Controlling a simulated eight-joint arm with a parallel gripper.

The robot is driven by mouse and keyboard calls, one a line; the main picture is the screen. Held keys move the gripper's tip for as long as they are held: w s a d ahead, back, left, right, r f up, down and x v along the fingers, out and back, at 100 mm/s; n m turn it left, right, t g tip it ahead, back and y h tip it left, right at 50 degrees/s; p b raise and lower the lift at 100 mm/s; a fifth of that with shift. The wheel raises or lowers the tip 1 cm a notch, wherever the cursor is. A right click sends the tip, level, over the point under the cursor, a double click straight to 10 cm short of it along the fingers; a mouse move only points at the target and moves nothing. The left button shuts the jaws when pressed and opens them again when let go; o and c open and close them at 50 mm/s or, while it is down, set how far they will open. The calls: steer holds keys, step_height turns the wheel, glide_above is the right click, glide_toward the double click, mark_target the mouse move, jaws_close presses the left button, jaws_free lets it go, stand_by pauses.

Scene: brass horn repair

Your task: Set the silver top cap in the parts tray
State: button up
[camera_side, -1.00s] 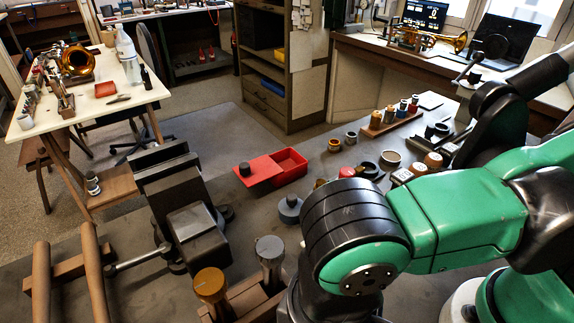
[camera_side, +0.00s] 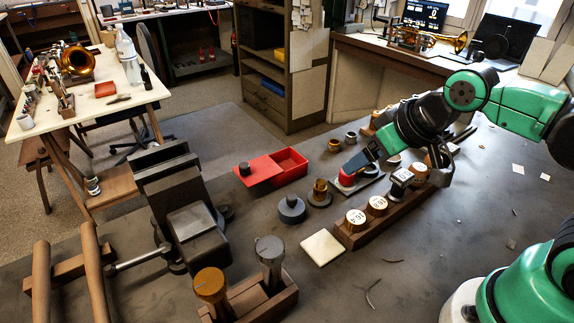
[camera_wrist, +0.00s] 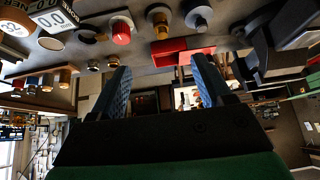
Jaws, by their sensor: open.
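A silver-grey round-topped piece (camera_side: 270,250) stands upright in a wooden block at the front, beside a brass-topped one (camera_side: 211,286). It looks like the silver top cap; I cannot tell whether its top is separate. The red parts tray (camera_side: 293,158) stands farther back, its right part open and a red lid with a dark knob (camera_side: 258,170) over its left part. My gripper (camera_side: 352,168) is right of the tray, near a small red-topped piece (camera_side: 346,178). In the wrist view its blue fingers (camera_wrist: 158,75) are apart with nothing held. The tray's floor is partly hidden.
A blue-grey knobbed disc (camera_side: 291,208) and a brass piece (camera_side: 320,192) stand in front of the tray. A wooden rack with labelled pieces (camera_side: 356,218) and a white square (camera_side: 322,247) lie to the right. A black vise-like block (camera_side: 185,215) stands at left.

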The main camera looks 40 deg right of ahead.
steer(key=shift+d, duration=0.75)
steer(key=shift+r, duration=0.15)
step_height(320, 180, up, 5)
steer(key=s+a+n+g, duration=0.35)
steer(key=s+a, duration=0.35)
steer(key=a, duration=0.4)
steer(key=s+a+n+g, duration=0.3)
steer(key=s+a+n, duration=0.3)
steer(key=a, duration=0.6)
steer(key=shift+m, duration=0.35)
steer(key=f, duration=0.7)
steer(key=s+f, duration=0.1)
steer(key=f, duration=0.3)
steer(key=shift+d+f, duration=0.15)
steer(key=shift+f, duration=3.5)
